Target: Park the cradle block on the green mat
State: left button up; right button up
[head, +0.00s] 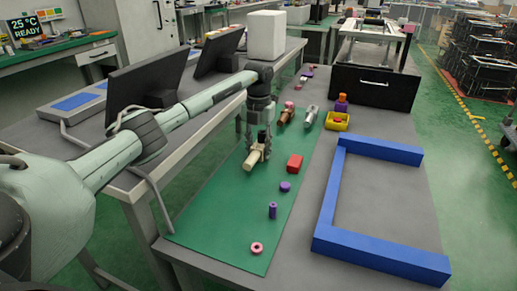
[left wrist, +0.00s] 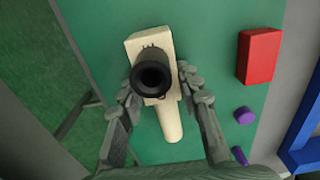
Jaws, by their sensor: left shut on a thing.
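The green mat (head: 222,215) covers the left part of the table. My left gripper (head: 257,145) is over the mat and points down. It is shut on a cream block (head: 253,159), which I take to be the cradle block. In the left wrist view the cream block (left wrist: 169,122) has a flat rectangular end and a rod-like end. A black hollow cylinder (left wrist: 152,75) stands on it between the fingers of my left gripper (left wrist: 155,95). I cannot tell whether the block touches the mat. My right gripper is out of view.
A red block (head: 294,164), a purple disc (head: 285,187), a purple cylinder (head: 272,210) and a pink ring (head: 257,248) are on the mat. A blue frame (head: 330,195) lies right of it. A yellow bin (head: 337,122) stands behind. The mat's near left is clear.

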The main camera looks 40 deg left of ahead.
aim_at(259, 146)
pick_arm(q)
jog(key=shift+f, duration=0.15)
jog(key=o, duration=1.2)
jog(key=shift+o, duration=0.2)
notch_tip(259, 146, up, 12)
jog(key=shift+r, duration=0.25)
